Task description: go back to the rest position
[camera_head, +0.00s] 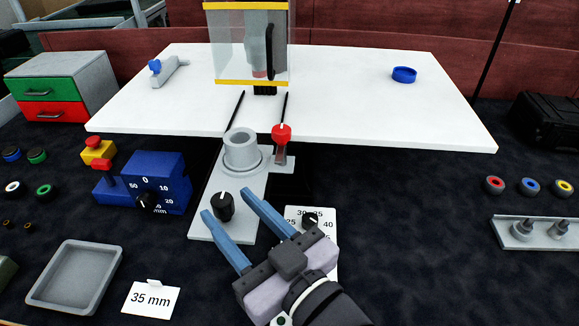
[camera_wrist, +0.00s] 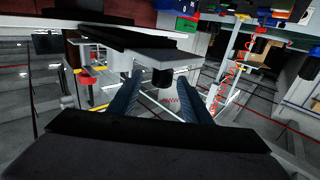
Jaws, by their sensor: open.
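My gripper (camera_head: 227,209) is in the lower middle of the head view, with its two blue fingers spread apart. Its fingertips are on either side of a black knob (camera_head: 223,206) on a grey plate (camera_head: 215,232) in that view; I cannot tell whether they touch it. Nothing shows held between the fingers. In the wrist view my gripper (camera_wrist: 160,80) also shows its blue fingers apart, with a dark knob (camera_wrist: 162,76) beyond them.
A grey cup-shaped fixture (camera_head: 241,150) and a red-topped lever (camera_head: 282,134) stand just beyond. A blue dial box (camera_head: 160,180) is at left, a grey tray (camera_head: 75,278) and "35 mm" card (camera_head: 151,299) at lower left. A white table (camera_head: 350,100) lies behind.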

